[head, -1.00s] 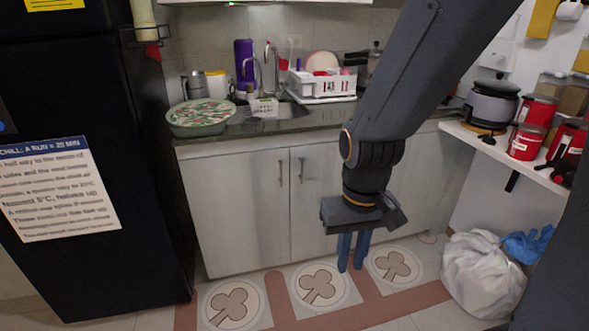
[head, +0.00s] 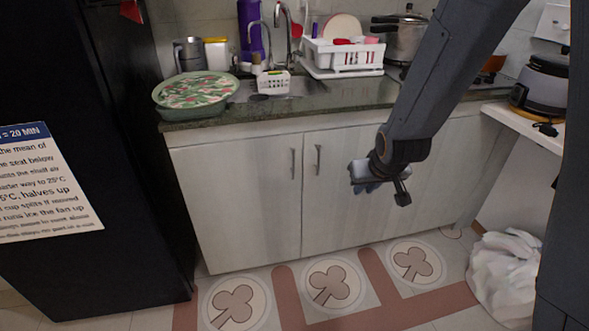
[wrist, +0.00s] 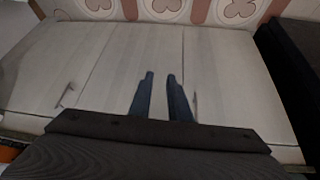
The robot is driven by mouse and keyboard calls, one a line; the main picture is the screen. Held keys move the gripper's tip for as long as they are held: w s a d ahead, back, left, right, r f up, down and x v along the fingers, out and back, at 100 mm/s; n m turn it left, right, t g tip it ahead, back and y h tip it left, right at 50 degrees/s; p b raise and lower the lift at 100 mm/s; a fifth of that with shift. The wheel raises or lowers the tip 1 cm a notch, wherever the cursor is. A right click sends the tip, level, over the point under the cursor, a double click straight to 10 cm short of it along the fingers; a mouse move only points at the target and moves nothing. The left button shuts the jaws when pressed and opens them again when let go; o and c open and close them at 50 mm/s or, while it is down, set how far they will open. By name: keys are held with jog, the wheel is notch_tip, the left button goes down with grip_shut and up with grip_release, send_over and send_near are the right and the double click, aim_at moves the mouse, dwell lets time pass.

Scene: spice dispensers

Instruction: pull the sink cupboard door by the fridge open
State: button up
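The sink cupboard door by the fridge (head: 235,205) is a pale, wood-grained panel below the counter. It is shut, with a slim vertical handle (head: 293,163) near its right edge. The wrist view shows this door upside down at the right (wrist: 225,75), with its handle (wrist: 195,103) beside the right finger. My gripper (head: 366,187) is in front of the neighbouring door (head: 335,215), right of both central handles. In the wrist view, its two blue fingers (wrist: 160,75) are apart with nothing between them. My gripper is not touching the handle.
The black fridge (head: 100,150) stands close on the left. The dark counter (head: 215,116) overhangs the doors and holds a patterned tray (head: 196,90) and a dish rack (head: 343,57). A white bag (head: 503,270) lies at the right. The floor before the cupboard is clear.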

jog(key=w+a+f+n+t+y+b, duration=0.1)
jog(key=w+a+f+t+b, duration=0.2)
jog(key=w, duration=0.4)
jog(key=w+a+f+n+t+y+b, duration=0.1)
jog(key=w+a+f+t+y, duration=0.1)
jog(key=w+a+f, duration=0.3)
jog(key=n+t+y+b, duration=0.2)
jog(key=t+y+b, duration=0.1)
jog(key=t+y, duration=0.2)
send_near(293, 174)
jog(key=w+a+r, duration=0.1)
jog(key=w+r, duration=0.2)
jog(key=r, duration=0.2)
jog(key=shift+f+x, duration=0.15)
jog(key=shift+x, duration=1.7)
jog(key=shift+f+x, duration=0.2)
jog(key=shift+x, duration=1.6)
jog(key=shift+a, duration=0.1)
grip_shut()
